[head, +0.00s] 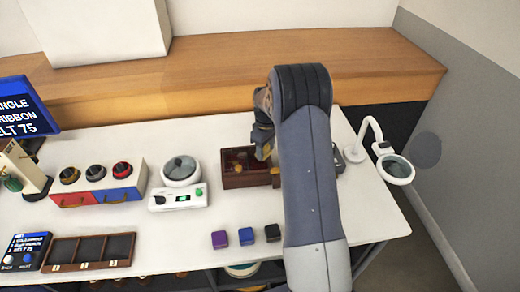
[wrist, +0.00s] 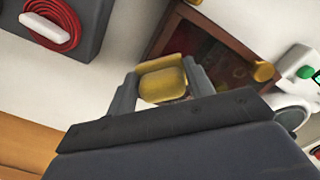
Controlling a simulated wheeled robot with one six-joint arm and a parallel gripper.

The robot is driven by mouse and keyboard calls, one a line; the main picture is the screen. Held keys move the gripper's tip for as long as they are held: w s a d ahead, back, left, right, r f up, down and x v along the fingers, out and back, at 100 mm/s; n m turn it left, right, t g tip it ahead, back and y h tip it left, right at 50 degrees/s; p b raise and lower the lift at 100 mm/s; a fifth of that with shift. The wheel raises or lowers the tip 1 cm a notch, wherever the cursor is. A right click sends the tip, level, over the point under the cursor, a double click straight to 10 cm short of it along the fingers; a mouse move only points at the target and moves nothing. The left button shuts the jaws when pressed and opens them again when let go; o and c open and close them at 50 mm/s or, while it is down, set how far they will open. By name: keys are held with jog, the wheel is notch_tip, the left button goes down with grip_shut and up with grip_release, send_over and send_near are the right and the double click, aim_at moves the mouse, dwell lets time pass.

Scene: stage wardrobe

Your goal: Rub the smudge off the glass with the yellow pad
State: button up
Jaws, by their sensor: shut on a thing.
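My gripper (wrist: 163,76) is shut on the yellow pad (wrist: 161,86), which sits between both fingers in the wrist view. A wooden box (head: 246,181) stands on the white table in the head view, with a dark reddish, glassy-looking top face (wrist: 197,52) and a yellow knob (wrist: 264,72) in the wrist view. The pad is beside the box's edge in the wrist view; I cannot tell whether it touches it. I cannot make out a smudge. In the head view my arm hides part of the gripper and the box's right side.
A magnifier lamp (head: 398,169) stands at the table's right edge. A dial device (head: 180,198) is left of the box. Purple (head: 219,239), blue (head: 246,236) and black cubes (head: 272,232) lie in front.

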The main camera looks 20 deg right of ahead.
aim_at(254, 158)
jog(key=shift+f, duration=0.15)
jog(key=shift+w+a+f, duration=0.1)
jog(key=shift+w+a, duration=0.05)
jog(key=shift+a, duration=0.85)
jog(key=shift+w+a+f, duration=0.1)
jog(key=shift+a, duration=0.9)
jog(key=shift+w+a+r, duration=0.1)
jog(key=shift+w+a, duration=0.1)
jog(key=shift+a, duration=0.8)
jog(key=shift+w+a+f, duration=0.1)
jog(key=shift+w+a, duration=0.1)
jog(key=shift+a, duration=0.85)
jog(key=shift+w+a+r, duration=0.1)
jog(key=shift+w+a, duration=0.1)
jog(key=shift+a, duration=0.8)
jog(key=shift+w+r, duration=0.1)
jog(key=shift+r, duration=0.35)
jog(key=shift+d+r+p, duration=0.1)
jog(key=shift+r+p, duration=1.7)
jog(key=shift+r, duration=0.95)
jog(key=shift+w+r, duration=0.1)
